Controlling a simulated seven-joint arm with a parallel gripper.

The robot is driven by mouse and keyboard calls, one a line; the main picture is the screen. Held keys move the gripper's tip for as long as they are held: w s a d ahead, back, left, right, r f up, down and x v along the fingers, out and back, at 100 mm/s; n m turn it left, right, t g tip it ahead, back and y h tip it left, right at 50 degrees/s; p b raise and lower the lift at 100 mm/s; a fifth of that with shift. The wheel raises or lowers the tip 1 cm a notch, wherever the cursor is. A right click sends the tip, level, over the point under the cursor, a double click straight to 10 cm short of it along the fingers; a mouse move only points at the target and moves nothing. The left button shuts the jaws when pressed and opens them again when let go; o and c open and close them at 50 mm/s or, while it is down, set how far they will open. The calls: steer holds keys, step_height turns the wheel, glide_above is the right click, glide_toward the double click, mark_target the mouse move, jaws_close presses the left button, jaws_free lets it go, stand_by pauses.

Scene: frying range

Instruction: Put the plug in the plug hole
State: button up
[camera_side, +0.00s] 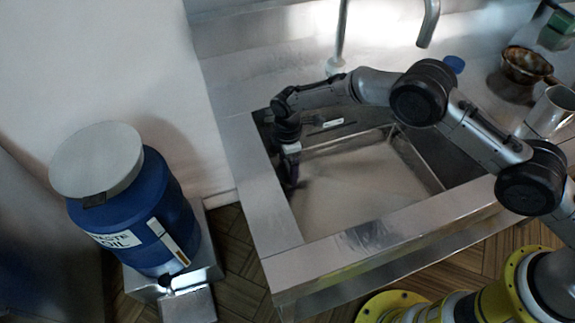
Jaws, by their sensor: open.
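My gripper (289,184) points down inside the steel sink (273,205), close to its left wall. Its jaws are open, but the fingers are dark and small here. I cannot make out the plug or the plug hole; the gripper and wrist cover that left part of the basin. The visible basin floor (365,185) looks bare. I cannot tell whether anything lies between or under the fingers.
A blue waste oil drum (150,215) with a grey lid stands left of the sink. A tap (429,25) rises behind it. A brown bowl (527,64), a metal mug (550,111) and a small blue item (454,64) stand on the right.

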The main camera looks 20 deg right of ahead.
step_height(320, 180, up, 12)
steer(key=shift+f, duration=0.15)
stand_by(0.6)
step_height(320, 180, up, 15)
steer(key=m+t+y, duration=0.1)
steer(key=m+y, duration=0.2)
steer(key=m, duration=0.1)
glide_above(287, 166)
steer(key=s+a, duration=0.2)
steer(key=s, duration=0.2)
steer(key=s+d+r+m+t+y, duration=0.25)
steer(key=s+d+r+m, duration=0.25)
steer(key=s+d+r, duration=0.45)
steer(key=s+d+r+m+t+h, duration=0.1)
steer(key=s+d+r+m, duration=0.2)
steer(key=s+d, duration=0.2)
steer(key=s+d+r+m+t, duration=0.1)
steer(key=s+d+r+m, duration=0.1)
steer(key=s+d+r, duration=0.3)
steer(key=s+d+f+m+h, duration=0.4)
steer(key=s+d+f, duration=0.5)
steer(key=s+d, duration=0.2)
steer(key=d, duration=0.2)
steer(key=shift+s+d, duration=0.35)
steer(key=shift+h, duration=0.25)
